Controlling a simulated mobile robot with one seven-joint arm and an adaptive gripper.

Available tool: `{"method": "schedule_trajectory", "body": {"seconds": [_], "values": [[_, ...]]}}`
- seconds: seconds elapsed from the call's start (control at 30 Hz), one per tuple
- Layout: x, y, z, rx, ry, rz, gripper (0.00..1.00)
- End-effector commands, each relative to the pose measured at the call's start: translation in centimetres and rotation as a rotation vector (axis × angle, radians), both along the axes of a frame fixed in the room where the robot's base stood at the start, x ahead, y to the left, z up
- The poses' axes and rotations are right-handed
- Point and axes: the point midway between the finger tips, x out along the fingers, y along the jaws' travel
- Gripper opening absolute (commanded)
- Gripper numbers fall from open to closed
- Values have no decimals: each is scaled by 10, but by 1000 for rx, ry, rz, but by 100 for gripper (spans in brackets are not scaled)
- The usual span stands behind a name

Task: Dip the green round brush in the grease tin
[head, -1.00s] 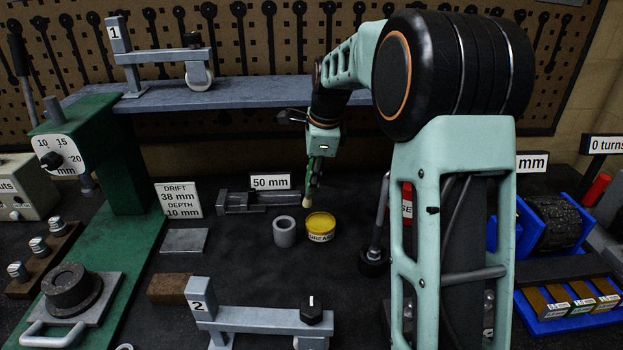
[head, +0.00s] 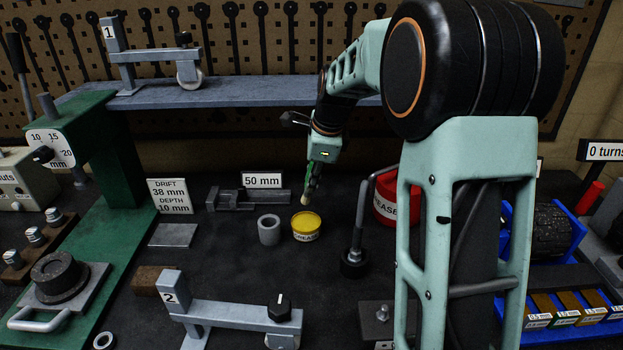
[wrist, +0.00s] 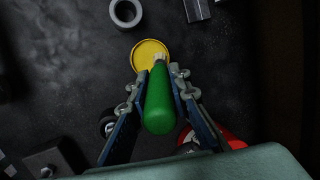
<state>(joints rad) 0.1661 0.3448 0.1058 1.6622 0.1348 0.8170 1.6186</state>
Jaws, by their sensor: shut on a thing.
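My gripper (head: 314,178) points down and is shut on the green round brush (wrist: 159,105). In the head view, the brush's pale bristle end (head: 304,203) hangs just at the far edge of the yellow grease tin (head: 305,236). The tin stands open on the dark bench, with yellow grease showing. In the wrist view, the tin (wrist: 143,49) lies past the brush tip, which overlaps its rim in the picture. I cannot tell whether the bristles touch the grease; they look a little above it.
A grey ring (head: 268,230) stands just left of the tin. A dark upright post (head: 356,250) and a red grease can (head: 385,212) stand to its right. A "50 mm" sign (head: 262,180) is behind. Jack 2 (head: 235,318) lies in front.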

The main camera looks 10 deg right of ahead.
Motion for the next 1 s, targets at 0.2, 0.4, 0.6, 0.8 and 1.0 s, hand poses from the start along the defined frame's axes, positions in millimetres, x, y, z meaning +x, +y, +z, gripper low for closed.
{"method": "schedule_trajectory", "body": {"seconds": [0.2, 0.4, 0.6, 0.8, 1.0], "values": [[0, 0, -16, 0, 0, 1, 0], [0, 0, -38, 0, 1, 1, 0], [0, 0, -56, 0, 0, 0, 0], [0, 0, -59, 0, 0, 0, 0], [0, 0, -58, 0, 0, 0, 0]]}}
